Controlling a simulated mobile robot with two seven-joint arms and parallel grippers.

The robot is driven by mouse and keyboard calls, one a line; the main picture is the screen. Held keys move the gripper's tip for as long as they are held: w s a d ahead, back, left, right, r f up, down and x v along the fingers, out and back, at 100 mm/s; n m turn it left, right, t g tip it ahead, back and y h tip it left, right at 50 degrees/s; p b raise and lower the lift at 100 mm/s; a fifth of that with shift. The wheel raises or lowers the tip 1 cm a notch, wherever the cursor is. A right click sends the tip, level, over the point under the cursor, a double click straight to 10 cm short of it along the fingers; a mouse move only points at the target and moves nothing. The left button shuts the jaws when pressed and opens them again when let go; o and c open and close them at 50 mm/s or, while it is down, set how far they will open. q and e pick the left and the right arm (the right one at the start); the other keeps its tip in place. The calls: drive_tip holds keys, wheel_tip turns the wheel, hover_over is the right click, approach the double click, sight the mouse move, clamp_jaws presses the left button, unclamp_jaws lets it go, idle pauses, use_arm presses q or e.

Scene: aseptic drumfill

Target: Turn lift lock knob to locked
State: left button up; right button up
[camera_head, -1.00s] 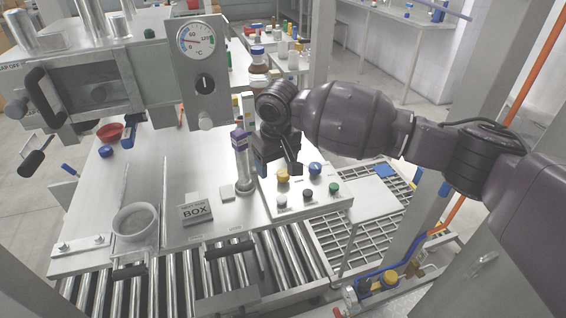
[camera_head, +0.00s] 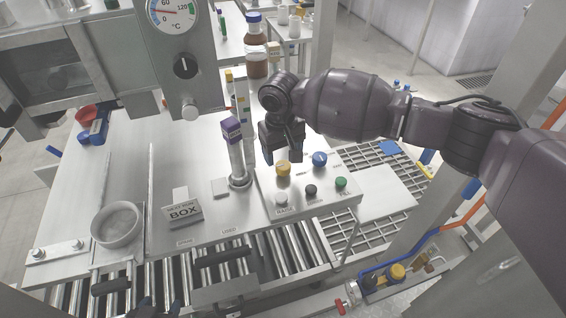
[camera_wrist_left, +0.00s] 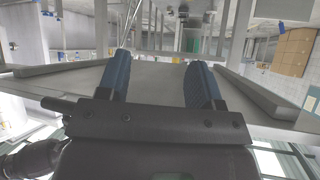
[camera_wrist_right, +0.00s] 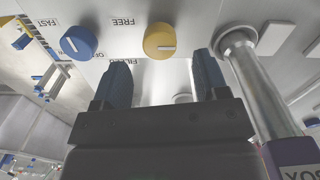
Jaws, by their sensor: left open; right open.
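The yellow knob (camera_head: 283,168), beside the word FREE, sits on the sloped control panel (camera_head: 335,196). In the right wrist view the yellow knob (camera_wrist_right: 160,41) shows a pale pointer line lying roughly sideways. My right gripper (camera_head: 284,158) is above and just behind the knob, open and empty; in its wrist view the knob lies beyond the gap between the fingertips (camera_wrist_right: 160,62), apart from them. My left gripper (camera_wrist_left: 160,82) is open and empty in its wrist view. A dark part at the bottom edge of the head view is probably its tip.
A blue knob (camera_head: 320,158) is right of the yellow one, with white, black and green (camera_head: 341,182) buttons in front. A metal post with a purple top (camera_head: 232,130) stands close left of my right gripper. A BOX sign (camera_head: 182,209) stands further left.

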sight(283, 165)
wheel_tip(283, 165, down, 4)
drive_tip(key=shift+r, duration=0.25)
drive_tip(key=shift+f, duration=0.35)
use_arm(q)
drive_tip(key=shift+w+d+r, duration=0.15)
drive_tip(key=shift+w+r, duration=0.05)
drive_tip(key=shift+w, duration=0.5)
drive_tip(key=shift+s, duration=0.1)
use_arm(e)
drive_tip(key=c, duration=0.9)
